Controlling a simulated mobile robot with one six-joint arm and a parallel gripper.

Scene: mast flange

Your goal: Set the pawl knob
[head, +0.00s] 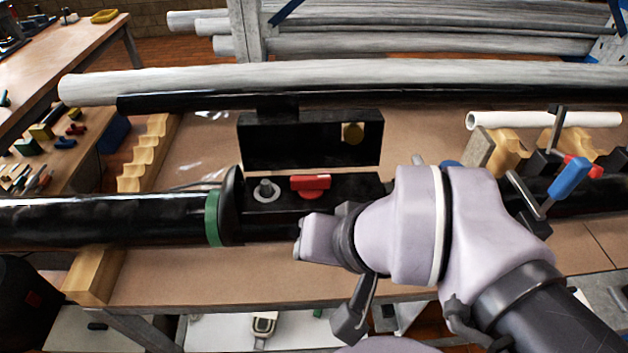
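A red knob (311,184), which I take to be the pawl knob, sits on top of a black block (345,188) in the middle of the head view. A grey round stud with a washer (265,191) stands to its left on the same block. My gripper (314,239) is at the end of my arm, just below and in front of the red knob in the picture, with no visible contact. Its fingers cannot be made out, and my wrist hides part of the block.
A black tube with a green ring (212,218) runs left from the block. A long grey pole (200,83) lies behind. A blue-handled clamp (568,178) and wooden cradles (508,150) stand at right. Bare bench top (190,290) shows in front at left.

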